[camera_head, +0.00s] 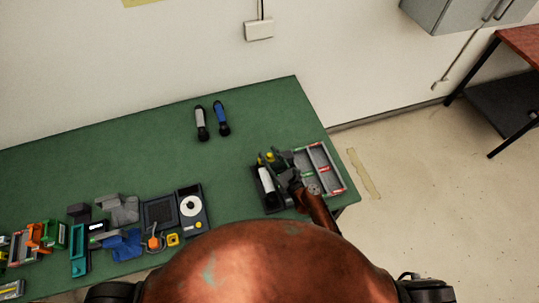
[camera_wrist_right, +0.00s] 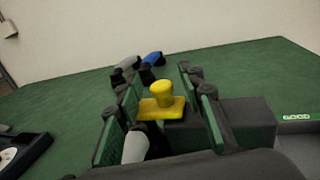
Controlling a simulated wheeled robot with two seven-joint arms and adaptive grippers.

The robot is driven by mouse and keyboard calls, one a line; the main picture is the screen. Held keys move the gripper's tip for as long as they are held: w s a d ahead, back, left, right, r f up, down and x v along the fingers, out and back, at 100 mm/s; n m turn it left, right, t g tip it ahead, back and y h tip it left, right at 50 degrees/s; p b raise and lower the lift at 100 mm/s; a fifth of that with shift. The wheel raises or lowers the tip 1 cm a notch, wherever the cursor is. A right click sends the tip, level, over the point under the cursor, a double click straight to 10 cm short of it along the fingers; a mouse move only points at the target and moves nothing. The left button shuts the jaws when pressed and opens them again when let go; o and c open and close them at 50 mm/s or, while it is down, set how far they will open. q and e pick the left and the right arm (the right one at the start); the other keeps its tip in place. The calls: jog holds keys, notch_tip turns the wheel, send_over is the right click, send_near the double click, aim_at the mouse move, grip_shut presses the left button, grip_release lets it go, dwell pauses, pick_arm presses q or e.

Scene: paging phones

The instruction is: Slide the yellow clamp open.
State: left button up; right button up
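The yellow clamp (camera_wrist_right: 162,98), a round knob on a flat square base, sits on a dark grey fixture (camera_wrist_right: 246,122) in the right wrist view. In the head view the clamp (camera_head: 270,156) is small, at the far end of the fixture. My right gripper (camera_wrist_right: 162,74) is open, with its green-padded fingers on either side of the clamp. Gaps show between the knob and both fingers, so it is not gripped. In the head view my right gripper (camera_head: 286,168) is over the fixture, partly hiding it. My left gripper is not in view.
A white cylinder (camera_head: 267,182) lies in the fixture, beside a grey compartmented tray (camera_head: 341,186). A grey-and-black cylinder (camera_head: 201,121) and a blue one (camera_head: 221,117) lie farther back on the green table (camera_head: 150,140). Devices and coloured parts crowd the left. The table's middle is clear.

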jog(key=c, duration=0.8)
grip_shut()
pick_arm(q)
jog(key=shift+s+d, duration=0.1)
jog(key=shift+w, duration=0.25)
